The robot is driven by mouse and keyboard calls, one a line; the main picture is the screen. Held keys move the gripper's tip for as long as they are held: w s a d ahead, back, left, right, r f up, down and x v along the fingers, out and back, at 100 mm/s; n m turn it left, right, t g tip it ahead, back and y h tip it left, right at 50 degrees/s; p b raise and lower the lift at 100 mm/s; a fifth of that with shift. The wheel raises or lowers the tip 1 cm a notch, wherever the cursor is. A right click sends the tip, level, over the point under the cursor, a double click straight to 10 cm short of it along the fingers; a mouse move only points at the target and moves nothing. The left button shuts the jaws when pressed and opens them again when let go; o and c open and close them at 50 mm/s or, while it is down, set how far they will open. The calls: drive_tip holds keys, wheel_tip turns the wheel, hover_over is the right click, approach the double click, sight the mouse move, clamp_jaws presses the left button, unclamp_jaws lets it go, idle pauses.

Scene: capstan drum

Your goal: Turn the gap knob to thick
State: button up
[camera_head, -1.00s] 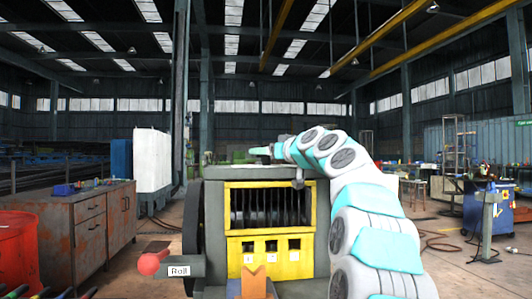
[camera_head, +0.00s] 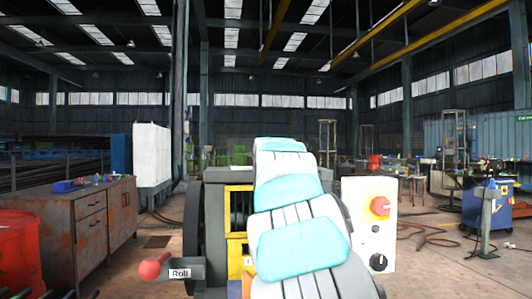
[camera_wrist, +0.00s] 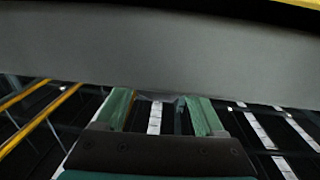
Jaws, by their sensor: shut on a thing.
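The machine (camera_head: 216,222) stands ahead, mostly hidden behind my arm. A pale control box (camera_head: 368,190) at its right carries a red knob (camera_head: 380,206) and a black knob (camera_head: 378,262). I cannot read a gap or thick label on them, so I cannot tell which is the gap knob. My gripper is hidden behind my arm in the head view. In the wrist view my gripper (camera_wrist: 160,100) has its two green fingers apart, against the lower edge of a broad grey surface (camera_wrist: 160,45). It is shut on a small grey part between the fingertips, which is hard to make out.
A red-ended lever (camera_head: 150,268) with a "Roll" label (camera_head: 180,273) sticks out at the machine's left. A rusty cabinet (camera_head: 90,235) and a red drum (camera_head: 18,240) stand at the left. A blue cart (camera_head: 480,208) stands at the right.

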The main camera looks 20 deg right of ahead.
drive_tip(key=shift+m+g+h, duration=0.6)
drive_tip(key=shift+m+h, duration=0.3)
drive_tip(key=shift+h, duration=0.4)
drive_tip(key=o, duration=1.4)
drive_tip(key=shift+c, duration=0.2)
drive_tip(key=shift+b+v, duration=0.85)
drive_tip(key=shift+v, duration=3.05)
